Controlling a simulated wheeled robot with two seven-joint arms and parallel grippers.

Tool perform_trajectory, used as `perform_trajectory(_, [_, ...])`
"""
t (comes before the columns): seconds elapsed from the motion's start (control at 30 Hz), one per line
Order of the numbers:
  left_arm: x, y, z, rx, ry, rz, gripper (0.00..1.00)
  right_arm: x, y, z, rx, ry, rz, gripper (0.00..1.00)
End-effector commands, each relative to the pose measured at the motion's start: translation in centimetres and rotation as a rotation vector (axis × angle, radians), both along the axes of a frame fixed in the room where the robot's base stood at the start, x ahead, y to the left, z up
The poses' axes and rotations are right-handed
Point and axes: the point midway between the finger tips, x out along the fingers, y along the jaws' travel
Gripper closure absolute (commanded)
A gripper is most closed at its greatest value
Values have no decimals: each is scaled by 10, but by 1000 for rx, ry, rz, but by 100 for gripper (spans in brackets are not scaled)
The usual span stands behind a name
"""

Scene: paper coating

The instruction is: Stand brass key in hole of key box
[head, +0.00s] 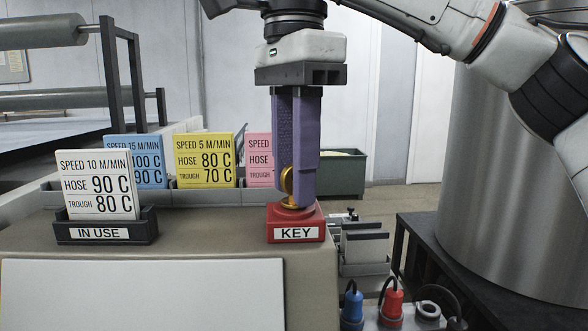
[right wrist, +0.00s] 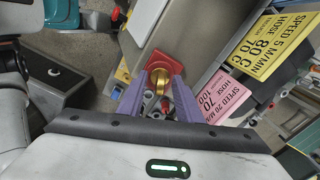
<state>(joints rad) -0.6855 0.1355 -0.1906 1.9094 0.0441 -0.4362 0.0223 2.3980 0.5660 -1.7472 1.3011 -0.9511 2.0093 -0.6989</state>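The brass key (head: 287,183) stands upright at the top of the red key box (head: 296,235), which is labelled KEY. Its lower end meets the box top; how deep it sits in the hole is hidden. My right gripper (head: 297,196) points straight down over the box. Its two purple fingers stand on either side of the key, with a gap between them, and the near finger covers part of it. In the right wrist view the brass key (right wrist: 160,78) shows between the separated fingertips, above the red box (right wrist: 157,58). My left gripper is not in view.
A white IN USE card (head: 97,185) stands in a dark holder left of the box. Blue, yellow (head: 204,160) and pink cards stand behind in a rack. Blue and red plugs (head: 391,303) lie below the counter edge at right. A large metal cylinder (head: 510,180) stands at right.

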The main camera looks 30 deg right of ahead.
Motion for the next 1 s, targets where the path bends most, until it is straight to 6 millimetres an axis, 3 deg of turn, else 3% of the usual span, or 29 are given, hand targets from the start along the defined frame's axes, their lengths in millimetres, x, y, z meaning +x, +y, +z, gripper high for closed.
perform_trajectory(0.27, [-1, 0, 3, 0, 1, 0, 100, 0, 0, 4, -1, 0, 0, 68])
perform_trajectory(0.37, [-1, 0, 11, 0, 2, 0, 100, 0, 0, 18, -1, -2, -1, 68])
perform_trajectory(0.67, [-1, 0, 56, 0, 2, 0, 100, 0, 0, 84, -1, -3, -2, 68])
perform_trajectory(1.0, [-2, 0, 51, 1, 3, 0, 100, 0, 0, 102, -2, -1, -1, 68])
